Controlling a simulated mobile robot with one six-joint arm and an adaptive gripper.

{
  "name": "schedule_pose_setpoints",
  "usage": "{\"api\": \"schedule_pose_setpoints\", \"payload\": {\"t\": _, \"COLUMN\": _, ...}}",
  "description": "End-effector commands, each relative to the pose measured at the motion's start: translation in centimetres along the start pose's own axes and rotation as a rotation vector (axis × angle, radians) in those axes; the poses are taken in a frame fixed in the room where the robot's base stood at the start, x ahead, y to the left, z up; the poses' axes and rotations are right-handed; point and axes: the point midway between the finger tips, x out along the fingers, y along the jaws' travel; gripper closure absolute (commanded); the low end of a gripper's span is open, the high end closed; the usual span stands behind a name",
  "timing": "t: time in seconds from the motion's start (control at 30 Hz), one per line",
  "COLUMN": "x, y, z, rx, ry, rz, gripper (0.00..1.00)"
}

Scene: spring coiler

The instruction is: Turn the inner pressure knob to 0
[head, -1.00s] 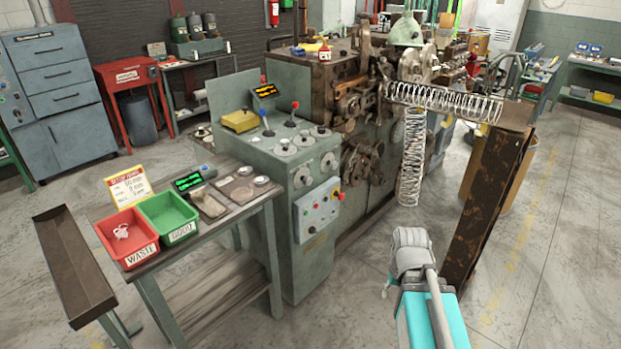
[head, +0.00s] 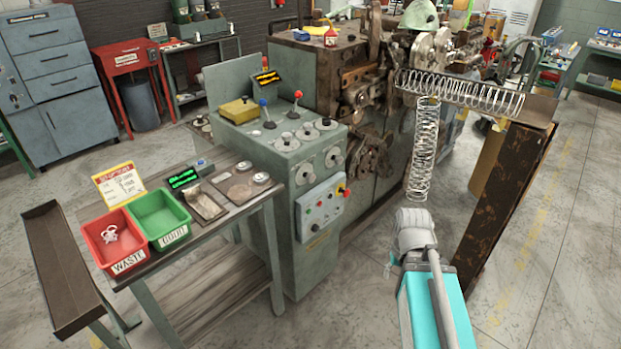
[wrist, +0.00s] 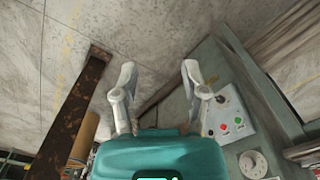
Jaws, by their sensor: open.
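The green-grey control console (head: 262,172) stands mid-view with several round grey knobs. Some are on its sloped top, including one knob (head: 286,142), and two are on the front face, an upper knob (head: 333,157) and a lower knob (head: 305,174). I cannot read their labels or tell which is the inner pressure knob. In the wrist view, one grey knob (wrist: 252,163) shows at lower right beside the button panel (wrist: 226,124). My gripper (wrist: 158,72) is open and empty, pointing over the floor, apart from the console. In the head view its fingers are mostly hidden by my arm.
A table (head: 190,268) with a red waste bin (head: 122,258) and a green bin (head: 170,232) stands left of the console. A rusty chute (head: 500,200) stands right of my arm. Open floor lies between console and arm.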

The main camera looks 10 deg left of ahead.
Motion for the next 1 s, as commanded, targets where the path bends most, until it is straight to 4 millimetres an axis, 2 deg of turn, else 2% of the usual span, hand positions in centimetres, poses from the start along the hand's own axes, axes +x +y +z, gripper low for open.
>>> {"api": "schedule_pose_setpoints", "payload": {"t": 0.07, "x": 0.0, "y": 0.0, "z": 0.0, "rx": 0.000, "ry": 0.000, "rz": 0.000, "gripper": 0.39}}
{"api": "schedule_pose_setpoints", "payload": {"t": 0.2, "x": 0.2, "y": -0.2, "z": -0.3, "rx": 0.009, "ry": 0.004, "rz": -0.010, "gripper": 0.13}}
{"api": "schedule_pose_setpoints", "payload": {"t": 0.37, "x": 1.2, "y": -1.3, "z": -1.7, "rx": 0.064, "ry": 0.026, "rz": -0.067, "gripper": 0.13}}
{"api": "schedule_pose_setpoints", "payload": {"t": 0.47, "x": 2.2, "y": -2.6, "z": -3.3, "rx": 0.134, "ry": 0.051, "rz": -0.139, "gripper": 0.13}}
{"api": "schedule_pose_setpoints", "payload": {"t": 0.73, "x": 4.8, "y": -8.3, "z": -10.2, "rx": 0.455, "ry": 0.094, "rz": -0.478, "gripper": 0.13}}
{"api": "schedule_pose_setpoints", "payload": {"t": 1.0, "x": 5.2, "y": -13.5, "z": -18.0, "rx": 0.856, "ry": 0.005, "rz": -0.894, "gripper": 0.13}}
